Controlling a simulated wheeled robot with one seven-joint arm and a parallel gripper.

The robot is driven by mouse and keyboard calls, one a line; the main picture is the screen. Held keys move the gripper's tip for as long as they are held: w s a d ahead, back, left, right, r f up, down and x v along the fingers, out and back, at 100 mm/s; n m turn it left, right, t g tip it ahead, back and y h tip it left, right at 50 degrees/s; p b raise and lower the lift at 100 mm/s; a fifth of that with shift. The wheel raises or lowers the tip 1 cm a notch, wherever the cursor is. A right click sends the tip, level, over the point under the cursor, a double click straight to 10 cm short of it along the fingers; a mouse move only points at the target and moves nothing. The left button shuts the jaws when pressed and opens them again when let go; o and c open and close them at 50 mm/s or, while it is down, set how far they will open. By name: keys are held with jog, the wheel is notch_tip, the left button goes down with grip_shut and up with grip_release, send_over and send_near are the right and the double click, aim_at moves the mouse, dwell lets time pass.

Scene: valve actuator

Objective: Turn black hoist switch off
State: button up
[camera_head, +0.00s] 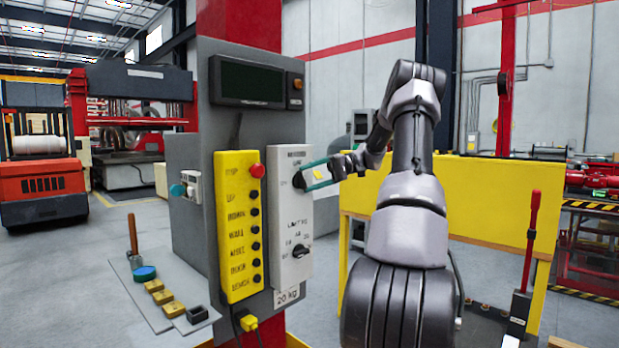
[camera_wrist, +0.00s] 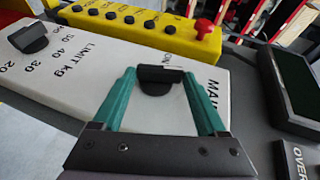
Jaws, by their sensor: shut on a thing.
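The black hoist switch (camera_wrist: 158,80) is a dark knob at the upper end of a white control box (camera_wrist: 82,58), near the printed "MAIN" and "ON". In the wrist view its wide bar lies between the two green fingertips of my gripper (camera_wrist: 160,76), which is shut on it. In the head view my gripper (camera_head: 308,174) reaches in from the right to the upper front of the white box, and its fingers partly hide the switch (camera_head: 298,180). The exact angle of the switch against the printed marks is hard to read.
A black limit dial (camera_head: 300,251) sits lower on the white box. A yellow button panel (camera_head: 239,225) with a red stop button (camera_head: 257,170) stands to the left. A dark display (camera_head: 250,84) is above. A shelf with small blocks (camera_head: 164,297) is at lower left.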

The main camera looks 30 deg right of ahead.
jog(key=shift+d+f+m+y, duration=0.1)
jog(key=shift+f+m+y, duration=0.1)
jog(key=shift+y, duration=0.3)
jog(key=shift+d+f+m+y, duration=0.1)
jog(key=shift+m+y, duration=0.1)
jog(key=shift+y, duration=0.3)
jog(key=shift+a, duration=0.1)
jog(key=o, duration=1.3)
jog(key=d, duration=1)
jog(key=shift+s+d+r, duration=0.2)
jog(key=shift+d+r, duration=0.15)
jog(key=shift+d, duration=0.05)
jog(key=shift+d, duration=0.1)
